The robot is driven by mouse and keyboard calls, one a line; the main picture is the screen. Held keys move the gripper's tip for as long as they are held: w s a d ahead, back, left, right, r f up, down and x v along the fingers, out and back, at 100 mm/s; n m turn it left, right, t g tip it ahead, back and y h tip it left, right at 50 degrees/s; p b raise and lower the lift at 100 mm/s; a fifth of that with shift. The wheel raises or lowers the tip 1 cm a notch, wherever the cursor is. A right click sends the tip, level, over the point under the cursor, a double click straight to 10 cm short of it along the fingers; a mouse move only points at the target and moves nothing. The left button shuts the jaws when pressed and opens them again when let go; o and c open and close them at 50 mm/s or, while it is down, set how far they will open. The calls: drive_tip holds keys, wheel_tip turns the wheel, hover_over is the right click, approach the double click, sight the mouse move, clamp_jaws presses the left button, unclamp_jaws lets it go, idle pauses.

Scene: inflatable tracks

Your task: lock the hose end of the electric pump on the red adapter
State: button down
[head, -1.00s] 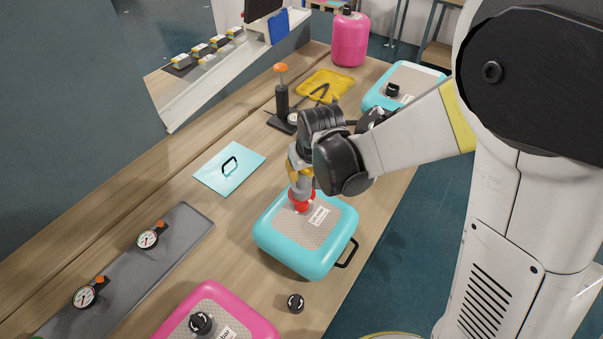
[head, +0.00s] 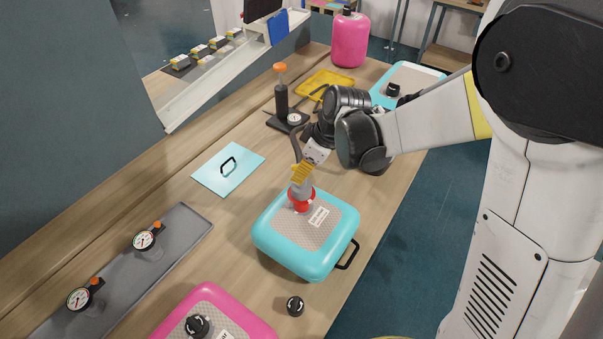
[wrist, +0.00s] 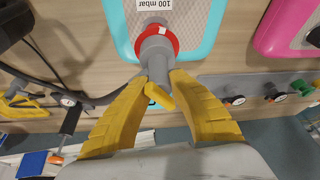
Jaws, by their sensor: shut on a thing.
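The red adapter (head: 302,207) sits on top of the turquoise inflatable track (head: 268,237); it also shows as a red ring in the wrist view (wrist: 173,43). The grey hose end (head: 301,189) stands in the middle of the red ring, touching it. Whether it is locked cannot be told. My gripper (head: 301,177) is above the adapter, its yellow fingers shut on the hose end, seen also in the wrist view (wrist: 155,62). A small yellow lever (wrist: 159,96) shows between the fingers. The dark hose (wrist: 90,97) runs off to the left in the wrist view.
A black hand pump (head: 283,100) with an orange top stands behind. A light-blue plate (head: 211,176) with a handle lies left. A grey tray (head: 120,262) with gauges and a pink track (head: 245,322) are nearer. A black cap (head: 295,305) lies on the wooden bench.

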drive_tip(key=n, duration=0.2)
drive_tip(key=n+g+b, duration=0.1)
drive_tip(key=n, duration=0.1)
drive_tip(key=shift+n+g+y, duration=0.3)
drive_tip(key=c, duration=1.2)
unclamp_jaws()
drive_tip(key=shift+c, duration=0.2)
drive_tip(key=v, duration=1.2)
drive_tip(key=shift+s, duration=0.1)
drive_tip(key=s+d+f+m+t+h+b, duration=0.2)
drive_tip(key=s+d+f+m+b, duration=0.3)
drive_tip(key=s+m, duration=0.3)
drive_tip(key=s+d+f+m+t+h+b, duration=0.2)
drive_tip(key=s+d+f+m+t+b, duration=0.2)
drive_tip(key=s+m, duration=0.5)
wheel_tip(320, 180, down, 2)
drive_tip(key=d+b, duration=0.2)
drive_tip(key=b, duration=0.1)
drive_tip(key=shift+f+t+b, duration=0.15)
drive_tip(key=shift+t+b, duration=0.15)
drive_tip(key=shift+t, duration=0.1)
